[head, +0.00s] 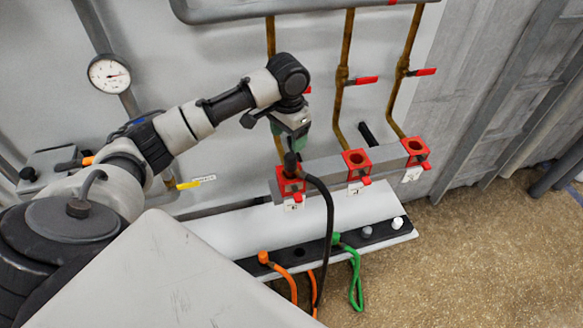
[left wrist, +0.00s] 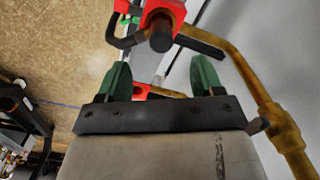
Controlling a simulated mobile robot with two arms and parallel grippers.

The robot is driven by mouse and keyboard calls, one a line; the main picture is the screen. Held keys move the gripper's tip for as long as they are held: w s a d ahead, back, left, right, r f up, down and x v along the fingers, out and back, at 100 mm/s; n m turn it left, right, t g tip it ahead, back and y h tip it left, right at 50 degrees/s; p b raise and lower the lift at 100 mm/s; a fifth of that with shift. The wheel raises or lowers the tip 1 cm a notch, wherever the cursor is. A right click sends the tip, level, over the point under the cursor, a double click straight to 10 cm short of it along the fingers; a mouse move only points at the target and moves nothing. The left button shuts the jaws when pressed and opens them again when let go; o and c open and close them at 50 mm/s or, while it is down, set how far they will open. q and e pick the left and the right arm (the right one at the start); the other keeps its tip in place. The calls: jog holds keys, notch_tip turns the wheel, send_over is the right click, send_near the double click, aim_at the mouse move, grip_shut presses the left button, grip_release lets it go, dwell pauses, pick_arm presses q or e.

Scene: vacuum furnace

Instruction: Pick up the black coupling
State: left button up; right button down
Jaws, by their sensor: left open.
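The black coupling (head: 290,162) sits upright in the leftmost red socket (head: 291,186) on the grey rail, with its black hose (head: 328,210) curving right and down. In the left wrist view the coupling (left wrist: 161,36) shows as a dark round end in the red socket (left wrist: 160,10), beyond the fingertips. My left gripper (head: 296,146) is close above the coupling in the head view. Its green fingers (left wrist: 160,76) are spread open with nothing held between them. The head view does not show clearly whether the fingers touch the coupling. My right gripper is not in view.
Two more red sockets (head: 356,161) (head: 415,148) stand to the right on the rail. Brass pipes with red valve handles (head: 362,80) rise behind. A white shelf below bears orange (head: 264,257) and green (head: 337,239) hose couplings. Open floor lies at the right.

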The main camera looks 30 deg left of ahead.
aim_at(290, 155)
pick_arm(q)
jog(key=shift+a, duration=0.2)
notch_tip(290, 155, down, 5)
jog(key=shift+w+f+p, duration=0.1)
jog(key=shift+p, duration=0.45)
jog(key=shift+d+f, duration=0.1)
jog(key=shift+f, duration=0.15)
jog(key=f, duration=0.1)
jog(key=f+p, duration=0.1)
jog(key=f, duration=0.1)
jog(key=shift+w+d+f+p, duration=0.2)
jog(key=shift+w+f+p, duration=0.05)
jog(key=shift+f+p, duration=0.1)
jog(key=shift+f, duration=0.45)
jog(key=c, duration=1.2)
jog(key=shift+o, duration=0.2)
jog(key=shift+r, duration=0.1)
